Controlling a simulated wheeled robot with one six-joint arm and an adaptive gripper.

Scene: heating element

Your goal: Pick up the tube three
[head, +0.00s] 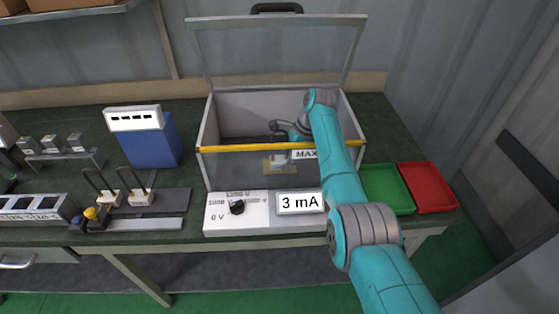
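No label marks any tube as tube three in the head view. Two dark U-shaped tubes on white bases, one (108,197) and another (141,196), stand on a dark plate at the left of the bench. My arm reaches over the front of an open grey box (209,135), and my gripper (279,139) is inside it. Below the gripper, a pale piece (279,158) sits at a yellowish mount (269,167) on the box floor, seen through the front panel. Whether the gripper holds it, and its finger opening, are too small and partly hidden to tell.
The box's clear lid (275,45) stands raised. A yellow bar (240,148) edges its front. A control panel (259,218) reads 3 mA. A green tray (386,186) and a red tray (428,184) lie right. A blue unit (151,150) and slotted rack (30,211) stand left.

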